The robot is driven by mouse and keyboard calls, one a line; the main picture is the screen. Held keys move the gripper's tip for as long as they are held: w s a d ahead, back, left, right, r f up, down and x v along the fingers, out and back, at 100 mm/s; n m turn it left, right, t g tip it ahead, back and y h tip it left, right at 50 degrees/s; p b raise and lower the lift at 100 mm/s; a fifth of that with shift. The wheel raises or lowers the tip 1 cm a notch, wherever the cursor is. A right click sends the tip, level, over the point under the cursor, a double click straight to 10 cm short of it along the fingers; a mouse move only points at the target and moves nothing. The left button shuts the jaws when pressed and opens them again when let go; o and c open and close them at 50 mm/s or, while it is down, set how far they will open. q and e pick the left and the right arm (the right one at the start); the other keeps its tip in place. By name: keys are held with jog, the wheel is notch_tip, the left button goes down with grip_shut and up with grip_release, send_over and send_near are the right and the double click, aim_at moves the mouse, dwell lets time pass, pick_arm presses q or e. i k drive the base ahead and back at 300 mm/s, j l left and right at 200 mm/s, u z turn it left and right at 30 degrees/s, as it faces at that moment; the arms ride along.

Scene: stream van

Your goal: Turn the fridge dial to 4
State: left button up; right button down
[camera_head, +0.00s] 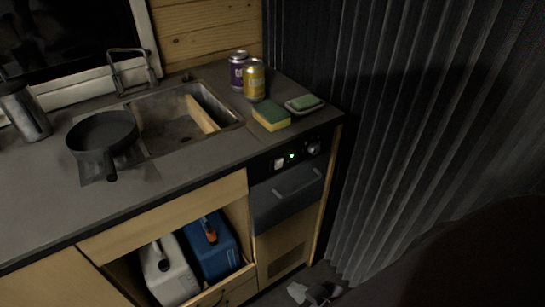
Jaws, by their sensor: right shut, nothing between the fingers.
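The fridge (268,214) is the dark drawer-like unit at the right end of the counter, with a bar handle on its front. The fridge dial (313,147) is a small dark round knob at the right of the panel above the drawer. Its numbers and pointer are too small and dark to read. My right gripper (315,292) is low at the bottom edge, below and well apart from the dial. It is shut and empty. My left gripper is out of view.
A lit green light (291,156) and a pale switch (279,164) sit left of the dial. A sponge (271,116), cans (254,80) and a soap dish (305,104) stand on the counter above. A pleated curtain (400,130) hangs to the right.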

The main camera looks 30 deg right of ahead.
aim_at(313, 148)
jog(key=z, duration=1.25)
